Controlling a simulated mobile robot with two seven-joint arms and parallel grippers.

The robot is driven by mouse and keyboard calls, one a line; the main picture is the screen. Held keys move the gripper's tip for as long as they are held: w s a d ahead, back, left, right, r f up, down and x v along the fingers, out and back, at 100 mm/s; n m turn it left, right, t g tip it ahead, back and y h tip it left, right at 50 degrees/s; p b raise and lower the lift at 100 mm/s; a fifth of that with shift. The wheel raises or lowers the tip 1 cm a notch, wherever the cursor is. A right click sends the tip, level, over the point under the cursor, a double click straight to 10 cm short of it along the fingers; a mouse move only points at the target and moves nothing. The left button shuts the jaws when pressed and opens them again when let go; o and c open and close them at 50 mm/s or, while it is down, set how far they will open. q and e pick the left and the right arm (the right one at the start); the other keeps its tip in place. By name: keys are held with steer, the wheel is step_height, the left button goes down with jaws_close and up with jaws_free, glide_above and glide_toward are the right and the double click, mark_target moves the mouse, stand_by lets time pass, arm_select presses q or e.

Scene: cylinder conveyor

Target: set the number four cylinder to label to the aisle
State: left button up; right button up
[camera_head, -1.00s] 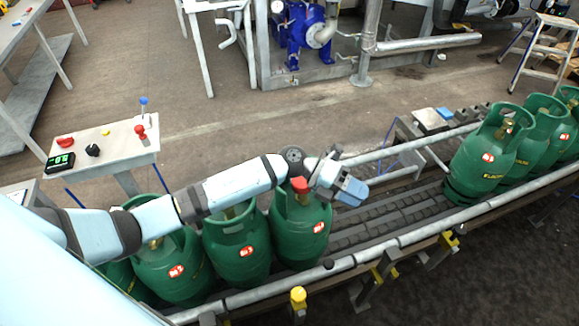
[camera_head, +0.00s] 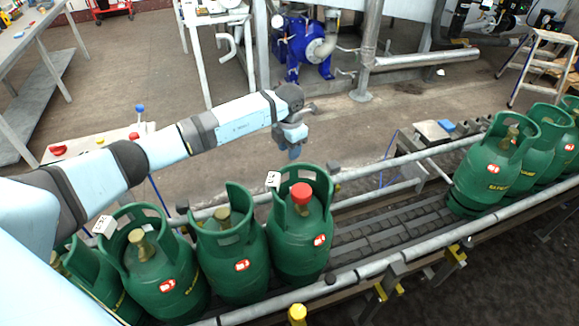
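A row of green gas cylinders stands upright on the conveyor at the left. The front one (camera_head: 300,235) has a red cap and a white tag on its collar. Behind it stand a second (camera_head: 230,262) and a third (camera_head: 160,270), with another partly hidden at far left. The three front ones show red-and-white labels on the side toward me. I cannot read which is number four. My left gripper (camera_head: 294,152) hangs beyond the conveyor, above and behind the red-capped cylinder, apart from it. Its finger gap is unclear. My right gripper is not in view.
The conveyor's roller bed (camera_head: 390,232) is bare between the left row and more green cylinders (camera_head: 490,165) at the right. Metal rails run along both sides. A control table (camera_head: 80,180) stands at left, partly behind my arm. The floor beyond is mostly open.

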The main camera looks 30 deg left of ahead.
mark_target(289, 165)
arm_select(q)
step_height(289, 165, down, 7)
steer(key=shift+f, duration=0.2)
jaws_close()
